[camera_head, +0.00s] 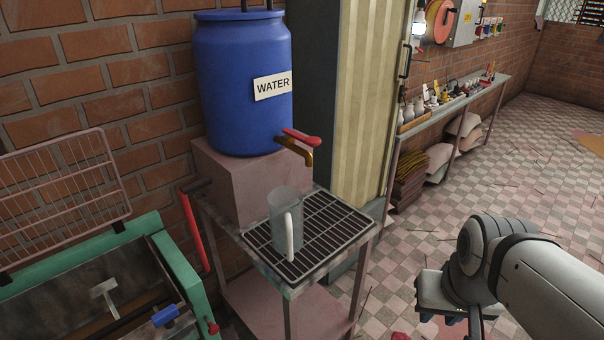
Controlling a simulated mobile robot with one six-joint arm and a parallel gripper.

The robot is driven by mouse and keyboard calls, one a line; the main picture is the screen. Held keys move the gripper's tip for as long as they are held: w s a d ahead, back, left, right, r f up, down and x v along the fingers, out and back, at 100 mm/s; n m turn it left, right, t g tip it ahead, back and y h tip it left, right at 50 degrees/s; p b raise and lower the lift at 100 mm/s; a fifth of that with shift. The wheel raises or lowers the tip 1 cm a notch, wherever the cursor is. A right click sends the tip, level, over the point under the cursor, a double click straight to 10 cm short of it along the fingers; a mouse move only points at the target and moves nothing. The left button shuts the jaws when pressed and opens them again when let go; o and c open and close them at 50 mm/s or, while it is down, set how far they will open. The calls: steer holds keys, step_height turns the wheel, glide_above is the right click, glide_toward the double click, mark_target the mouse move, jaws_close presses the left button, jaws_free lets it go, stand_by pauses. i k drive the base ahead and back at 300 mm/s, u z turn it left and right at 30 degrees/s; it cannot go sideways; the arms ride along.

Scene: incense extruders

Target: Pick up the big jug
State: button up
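The big jug (283,212) is a clear grey, see-through vessel with a white handle (290,236) facing the camera. It stands upright on the dark drain grate (336,213) of a small pink-grey stand, a little below and left of the brass tap. My arm comes in from the lower right, well to the right of the jug and apart from it. The end of my arm, with my gripper (449,311), points down over the tiled floor. The fingers are too unclear to tell open from shut. Nothing held is visible.
A blue water barrel (243,85) sits on a block (232,180) behind the jug. Its brass tap (298,151) with a red lever juts out near the jug. A green-framed machine (175,258) stands left. A long shelf (453,105) holds several small items. Tiled floor on the right is open.

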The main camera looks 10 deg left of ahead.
mark_target(286, 203)
steer(key=u, duration=0.2)
steer(key=i, duration=0.65)
steer(key=u, duration=0.35)
steer(key=k, duration=0.65)
steer(key=u, duration=0.25)
steer(key=i, duration=0.65)
steer(key=z, duration=0.15)
